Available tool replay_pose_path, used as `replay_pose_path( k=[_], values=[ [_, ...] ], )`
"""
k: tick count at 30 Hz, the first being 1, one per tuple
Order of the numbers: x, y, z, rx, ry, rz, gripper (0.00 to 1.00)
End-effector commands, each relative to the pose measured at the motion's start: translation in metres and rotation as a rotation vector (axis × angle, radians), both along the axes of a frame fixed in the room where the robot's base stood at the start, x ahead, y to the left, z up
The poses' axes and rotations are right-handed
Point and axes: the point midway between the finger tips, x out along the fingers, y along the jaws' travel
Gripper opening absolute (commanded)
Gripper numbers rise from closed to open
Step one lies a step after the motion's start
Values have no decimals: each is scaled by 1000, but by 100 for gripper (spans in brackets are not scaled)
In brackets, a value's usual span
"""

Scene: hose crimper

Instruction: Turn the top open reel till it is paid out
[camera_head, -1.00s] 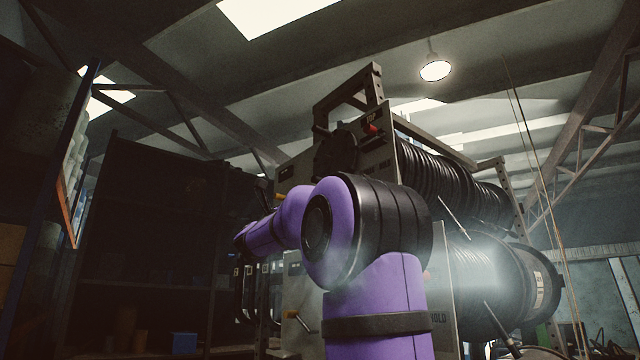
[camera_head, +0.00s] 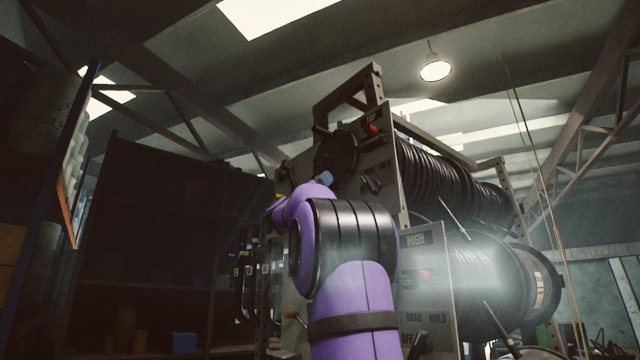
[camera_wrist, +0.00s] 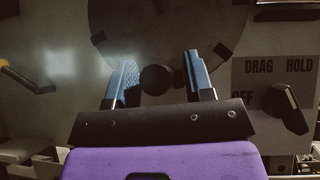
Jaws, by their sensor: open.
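The top open reel (camera_head: 450,178) is wound with black hose and lies across the upper part of a grey metal rack. A dark round disc (camera_head: 337,152) is on the panel at its near end. The wrist view shows the disc (camera_wrist: 205,22) with dark blocks near its rim and a round black knob (camera_wrist: 157,79). My gripper (camera_wrist: 160,66) is open, with one blue finger on each side of the knob and gaps between. In the head view my gripper (camera_head: 326,178) is mostly hidden by my purple arm; a blue fingertip shows at the disc's lower edge.
A selector switch (camera_wrist: 287,103) marked DRAG, HOLD and OFF is right of the fingers. A yellow-ended lever (camera_wrist: 22,74) is on the left. A second reel (camera_head: 490,280) lies below the top one. Dark shelving (camera_head: 165,230) stands at the left.

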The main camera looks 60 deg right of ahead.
Motion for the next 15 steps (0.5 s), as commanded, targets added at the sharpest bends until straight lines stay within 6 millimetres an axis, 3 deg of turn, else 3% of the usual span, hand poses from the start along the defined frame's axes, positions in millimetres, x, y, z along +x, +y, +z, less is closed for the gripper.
replay_pose_path(
  k=[5,11,15],
  values=[
    [0,0,0,0,0,0,48],
    [0,0,0,0,1,-1,2],
    [0,0,-1,0,0,0,0]
  ],
)
